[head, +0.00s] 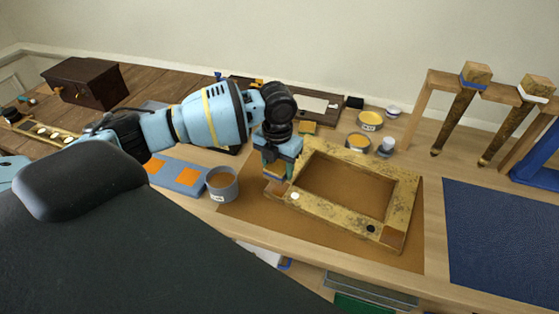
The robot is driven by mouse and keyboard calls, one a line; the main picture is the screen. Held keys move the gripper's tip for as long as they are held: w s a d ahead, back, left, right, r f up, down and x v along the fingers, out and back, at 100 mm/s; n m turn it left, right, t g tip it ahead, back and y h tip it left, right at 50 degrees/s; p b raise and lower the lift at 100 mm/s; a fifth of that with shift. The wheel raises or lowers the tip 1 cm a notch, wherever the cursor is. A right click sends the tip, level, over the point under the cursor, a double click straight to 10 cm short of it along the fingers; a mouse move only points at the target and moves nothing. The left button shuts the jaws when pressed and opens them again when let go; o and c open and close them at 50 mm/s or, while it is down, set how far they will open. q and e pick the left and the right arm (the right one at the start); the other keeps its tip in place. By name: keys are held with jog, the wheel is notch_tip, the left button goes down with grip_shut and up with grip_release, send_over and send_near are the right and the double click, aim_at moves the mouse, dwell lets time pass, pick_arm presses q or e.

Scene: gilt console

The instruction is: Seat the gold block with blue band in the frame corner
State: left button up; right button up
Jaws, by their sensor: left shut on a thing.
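The gilt frame (350,225) lies flat on a brown mat, with a worn gold rim around a brown inside. Its near-left corner (277,187) shows brown, as does its near-right corner (393,238). My left gripper (278,172) points down just above the near-left corner and is shut on a small block. Its fingers hide most of the block, and I cannot make out its band clearly. I cannot tell whether the block touches the frame. My right gripper is not in view.
A grey cup (222,185) stands close left of the gripper, beside a blue board with orange squares (178,174). Small yellow tins (370,120) and a yellow block (308,127) sit behind the frame. A rack with gilt legs (460,110) and a blue mat (505,240) are at right.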

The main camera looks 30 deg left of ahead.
aim_at(278, 188)
pick_arm(q)
jog(key=shift+f+b, duration=0.75)
jog(key=shift+f, duration=1.7)
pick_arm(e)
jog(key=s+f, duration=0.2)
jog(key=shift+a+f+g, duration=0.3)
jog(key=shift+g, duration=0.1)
pick_arm(q)
jog(key=shift+f, duration=0.25)
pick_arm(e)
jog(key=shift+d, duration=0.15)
pick_arm(q)
jog(key=o, duration=1.1)
jog(key=shift+c, duration=0.2)
jog(key=shift+r, duration=3.95)
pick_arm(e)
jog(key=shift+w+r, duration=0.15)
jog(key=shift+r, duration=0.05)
